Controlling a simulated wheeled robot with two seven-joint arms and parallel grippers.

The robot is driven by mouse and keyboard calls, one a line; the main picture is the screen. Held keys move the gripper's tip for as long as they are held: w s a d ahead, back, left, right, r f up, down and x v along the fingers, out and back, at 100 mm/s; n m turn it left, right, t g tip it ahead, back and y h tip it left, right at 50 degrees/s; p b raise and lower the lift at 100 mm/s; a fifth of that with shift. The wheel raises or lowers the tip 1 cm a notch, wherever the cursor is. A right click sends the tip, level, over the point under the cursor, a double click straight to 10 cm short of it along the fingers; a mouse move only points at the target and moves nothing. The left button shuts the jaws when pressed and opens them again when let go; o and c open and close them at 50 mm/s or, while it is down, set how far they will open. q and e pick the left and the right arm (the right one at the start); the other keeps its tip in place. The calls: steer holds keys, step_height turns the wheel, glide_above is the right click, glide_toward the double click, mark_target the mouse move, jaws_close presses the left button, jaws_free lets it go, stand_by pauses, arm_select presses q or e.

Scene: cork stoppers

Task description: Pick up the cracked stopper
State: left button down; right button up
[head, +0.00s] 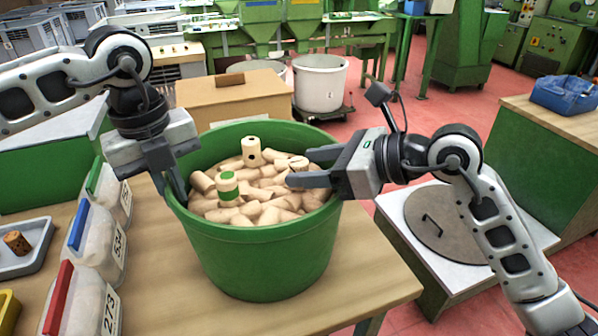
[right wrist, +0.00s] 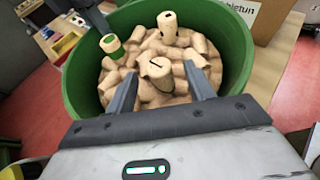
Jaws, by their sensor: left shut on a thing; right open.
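The cracked stopper (head: 298,163) lies on the heap of corks in the green tub (head: 262,258), near the right side. In the right wrist view the stopper (right wrist: 160,74) shows a dark line on its pale end. My right gripper (head: 310,167) is open. Its two fingers reach over the tub's right rim, with the cracked stopper just ahead of and between the fingertips; it also shows in the right wrist view (right wrist: 160,82). My left gripper (head: 169,188) is shut on the tub's left rim.
A green-marked stopper (head: 228,188) and a stopper with a dark hole (head: 251,151) stand up from the heap. A cardboard box (head: 232,98) stands behind the tub.

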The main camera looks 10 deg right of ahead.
arm_select(q)
steer(key=shift+r, duration=0.1)
arm_select(e)
steer(key=shift+c, duration=0.3)
steer(key=c, duration=1)
steer(key=shift+o, duration=0.2)
arm_select(q)
steer(key=c, duration=1.5)
jaws_free()
arm_select(e)
step_height(320, 180, up, 10)
